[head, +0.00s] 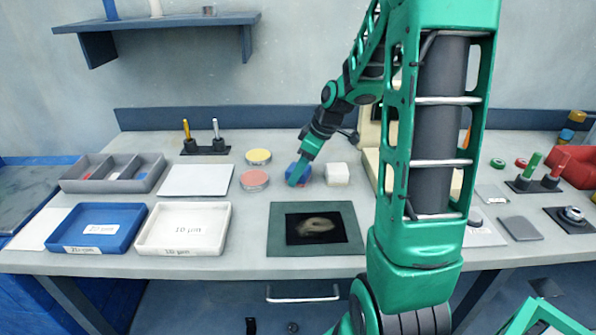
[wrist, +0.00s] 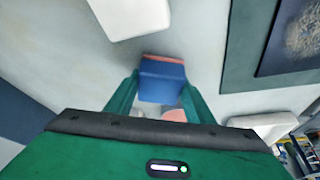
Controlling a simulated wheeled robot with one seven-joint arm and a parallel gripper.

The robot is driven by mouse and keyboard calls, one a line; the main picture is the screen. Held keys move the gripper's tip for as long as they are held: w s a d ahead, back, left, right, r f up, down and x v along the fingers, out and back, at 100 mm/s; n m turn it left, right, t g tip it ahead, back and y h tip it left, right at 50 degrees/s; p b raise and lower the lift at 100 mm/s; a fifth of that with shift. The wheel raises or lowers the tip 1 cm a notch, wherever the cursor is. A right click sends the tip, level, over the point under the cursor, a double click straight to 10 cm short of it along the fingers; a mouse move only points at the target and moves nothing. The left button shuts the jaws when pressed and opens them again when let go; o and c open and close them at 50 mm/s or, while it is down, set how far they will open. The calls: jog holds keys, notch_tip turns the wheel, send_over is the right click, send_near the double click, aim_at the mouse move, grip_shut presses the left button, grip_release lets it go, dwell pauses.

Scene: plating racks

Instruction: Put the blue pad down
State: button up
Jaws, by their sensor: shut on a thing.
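The blue pad (head: 304,174) is at the middle of the table, partly hidden by my gripper (head: 297,180). In the wrist view the pad (wrist: 161,82) sits between the two green fingers of my gripper (wrist: 160,88), which is shut on it. A thin reddish edge shows along one side of the pad there. The pad is at or close above the tabletop; I cannot tell whether it touches.
A white block (head: 337,175) stands just right of the pad. A pink pad (head: 254,180) and a yellow pad (head: 258,156) lie left. A green-bordered dark mat (head: 283,243), a white tray (head: 145,243) and a blue tray (head: 76,246) lie nearer. Bare table separates the pads from the mat.

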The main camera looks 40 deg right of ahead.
jog(key=o, duration=1.1)
jog(key=v, duration=1.1)
jog(key=s+a+f+m+g, duration=0.1)
jog(key=s+m, duration=0.3)
jog(key=s, duration=0.4)
jog(key=s+a+f+m+g+h, duration=0.1)
jog(key=s+m, duration=0.3)
jog(key=s, duration=0.4)
jog(key=s+a+f+m+g+h, duration=0.1)
jog(key=s+a+f+m, duration=0.1)
jog(key=s+m, duration=0.3)
jog(key=shift+s+a+f+g, duration=0.15)
jog(key=shift+s+a+g, duration=0.1)
jog(key=shift+s, duration=0.8)
jog(key=shift+s+a+f+g, duration=0.15)
jog(key=shift+s+a, duration=0.1)
jog(key=shift+s, duration=0.8)
